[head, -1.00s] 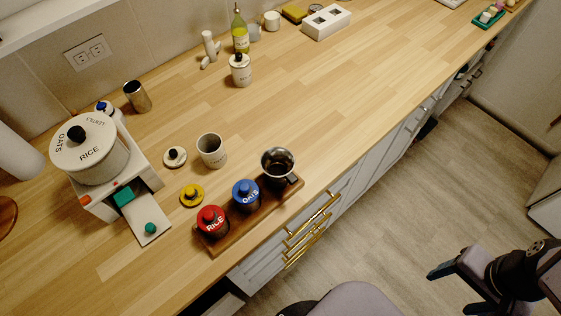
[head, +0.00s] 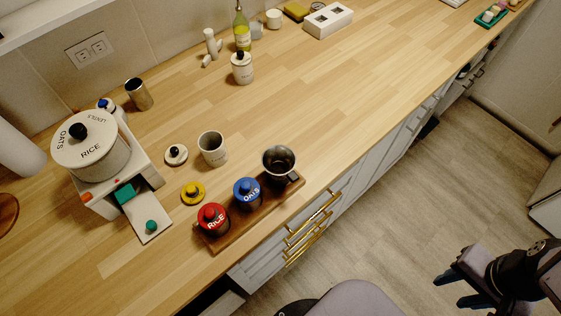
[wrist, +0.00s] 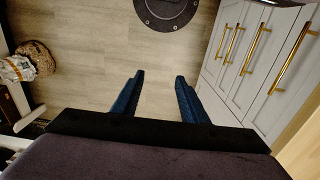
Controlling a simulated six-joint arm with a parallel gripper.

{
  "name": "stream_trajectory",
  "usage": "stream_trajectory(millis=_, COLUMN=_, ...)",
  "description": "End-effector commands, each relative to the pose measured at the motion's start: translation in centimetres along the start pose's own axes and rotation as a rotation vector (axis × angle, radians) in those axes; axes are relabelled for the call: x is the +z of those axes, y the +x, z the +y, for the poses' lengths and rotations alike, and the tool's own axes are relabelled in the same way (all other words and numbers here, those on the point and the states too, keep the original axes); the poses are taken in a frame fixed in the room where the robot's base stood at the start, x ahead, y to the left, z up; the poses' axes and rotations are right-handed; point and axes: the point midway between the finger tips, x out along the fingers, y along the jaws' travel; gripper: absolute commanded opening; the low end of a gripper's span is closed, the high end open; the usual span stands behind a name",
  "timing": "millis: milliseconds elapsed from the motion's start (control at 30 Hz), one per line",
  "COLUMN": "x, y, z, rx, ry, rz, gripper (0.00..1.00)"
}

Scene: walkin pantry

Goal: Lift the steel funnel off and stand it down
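The steel funnel (head: 279,157) is a shiny, wide-mouthed metal piece at the right end of a wooden rack (head: 222,242). It sits over a dark jar, mostly hidden beneath it, and a small dark tab shows at its right side. My gripper (head: 450,292) is far from it, out over the floor at the lower right of the head view. In the wrist view the two blue fingers of my gripper (wrist: 160,76) are apart with only floor between them. The funnel is not in the wrist view.
A red-lidded RICE jar (head: 212,219) and a blue-lidded OATS jar (head: 247,194) share the rack. A yellow lid (head: 193,193), white lid (head: 176,154) and open white canister (head: 212,148) stand behind. A dispenser (head: 92,153) is left. The counter (head: 330,110) right of the funnel is clear.

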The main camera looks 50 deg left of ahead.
Motion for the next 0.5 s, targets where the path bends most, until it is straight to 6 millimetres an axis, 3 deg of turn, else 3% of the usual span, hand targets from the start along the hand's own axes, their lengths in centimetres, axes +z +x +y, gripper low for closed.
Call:
stream_trajectory(millis=333, x=-0.2, y=-0.1, z=-0.2, rx=0.0, ry=-0.011, rz=0.0, gripper=0.38)
stream_trajectory(millis=500, x=-1.5, y=-1.2, z=-2.1, rx=0.0, ry=-0.107, rz=0.001, gripper=0.38)
